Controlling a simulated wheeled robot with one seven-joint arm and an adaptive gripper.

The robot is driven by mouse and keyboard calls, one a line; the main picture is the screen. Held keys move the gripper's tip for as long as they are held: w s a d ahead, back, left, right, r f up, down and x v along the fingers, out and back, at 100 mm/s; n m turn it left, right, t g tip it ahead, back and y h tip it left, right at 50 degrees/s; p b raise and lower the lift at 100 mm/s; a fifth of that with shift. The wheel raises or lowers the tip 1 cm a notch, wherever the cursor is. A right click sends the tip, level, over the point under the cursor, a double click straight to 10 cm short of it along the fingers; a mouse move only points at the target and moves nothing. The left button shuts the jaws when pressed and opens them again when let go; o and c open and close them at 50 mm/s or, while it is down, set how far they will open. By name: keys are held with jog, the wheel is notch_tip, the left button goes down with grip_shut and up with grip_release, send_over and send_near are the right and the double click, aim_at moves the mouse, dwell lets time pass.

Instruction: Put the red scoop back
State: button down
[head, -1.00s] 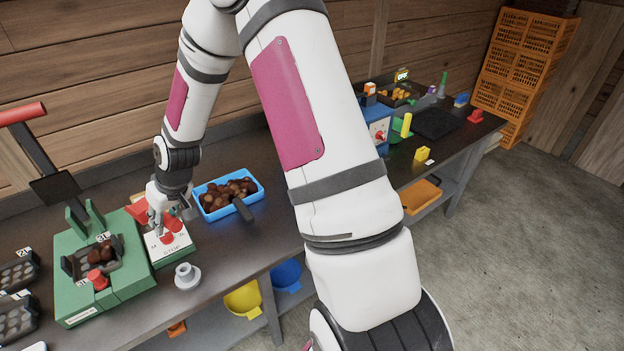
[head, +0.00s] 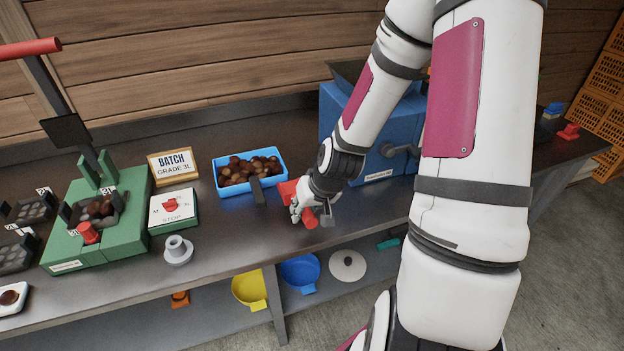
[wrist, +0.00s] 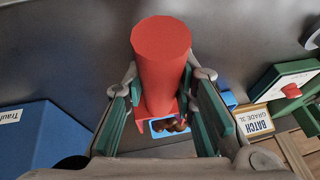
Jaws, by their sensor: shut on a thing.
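The red scoop (head: 309,218) is in my gripper (head: 311,204), which is over the bench just right of the blue tray (head: 219,188) of chestnuts. The handle points toward the bench's front edge, and part of the scoop's red head shows left of the fingers. In the wrist view the thick red handle (wrist: 161,60) lies between the two green-padded fingers of my gripper (wrist: 163,108), which are closed on it. The scoop's head is mostly hidden there. I cannot tell whether the scoop touches the bench.
A dark-handled tool (head: 258,190) leans on the tray's front. A blue machine (head: 385,165) stands close behind my gripper on the right.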

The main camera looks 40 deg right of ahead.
jog(key=w+d, duration=0.2)
jog(key=d, duration=0.2)
jog(key=w+d+f, duration=0.1)
jog(key=w+d, duration=0.2)
jog(key=d, duration=0.2)
jog(key=w+d, duration=0.3)
jog(key=d, duration=0.1)
jog(key=shift+w+d+f, duration=0.1)
jog(key=shift+d+f, duration=0.05)
jog(key=shift+f, duration=1.85)
jog(key=shift+f, duration=0.1)
jog(key=c, duration=1.3)
grip_release()
